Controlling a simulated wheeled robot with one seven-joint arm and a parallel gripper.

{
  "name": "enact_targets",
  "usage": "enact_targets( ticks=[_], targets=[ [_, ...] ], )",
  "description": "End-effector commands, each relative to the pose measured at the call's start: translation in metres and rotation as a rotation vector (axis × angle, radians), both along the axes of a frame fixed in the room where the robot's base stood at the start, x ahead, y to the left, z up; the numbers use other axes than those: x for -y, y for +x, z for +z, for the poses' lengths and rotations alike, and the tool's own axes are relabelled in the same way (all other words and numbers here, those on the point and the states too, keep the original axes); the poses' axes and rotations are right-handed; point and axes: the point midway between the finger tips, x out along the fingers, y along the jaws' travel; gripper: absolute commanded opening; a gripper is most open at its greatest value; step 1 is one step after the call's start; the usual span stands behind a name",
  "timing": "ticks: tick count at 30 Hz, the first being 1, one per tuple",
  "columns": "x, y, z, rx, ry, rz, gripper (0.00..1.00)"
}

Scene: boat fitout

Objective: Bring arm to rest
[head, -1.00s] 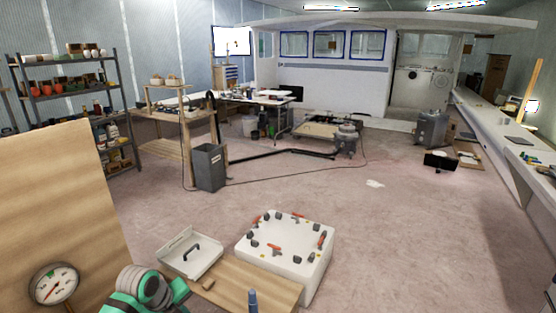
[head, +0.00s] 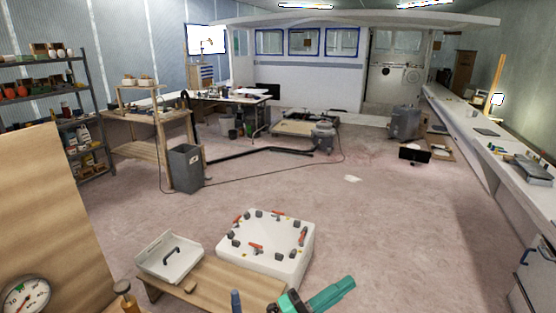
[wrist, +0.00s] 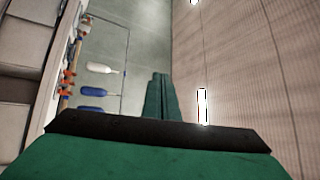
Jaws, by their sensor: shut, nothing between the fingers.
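My gripper shows in the wrist view (wrist: 160,95). Its green fingers are together, with nothing between them, and no object touches them there. A green and dark part of my arm (head: 320,298) shows at the bottom of the head view, right of the middle. It appears in front of the near end of a low wooden bench, just below the white box-shaped hatch or lid. The rest of the arm is out of the picture.
A gauge (head: 25,298) is at bottom left. A long counter (head: 470,125) runs along the right. The floor beyond is mostly clear.

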Motion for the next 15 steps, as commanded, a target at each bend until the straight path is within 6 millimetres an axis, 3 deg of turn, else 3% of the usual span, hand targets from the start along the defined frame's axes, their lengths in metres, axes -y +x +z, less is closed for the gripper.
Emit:
enact_targets(
  ticks=[3,8,15],
  targets=[
    [0.009,-0.021,0.016,-0.006,-0.18,0.014,0.0],
    [0.006,-0.047,0.026,-0.04,-0.397,0.058,0.0],
    [-0.014,-0.084,0.013,-0.151,-0.673,0.157,0.0]
  ],
)
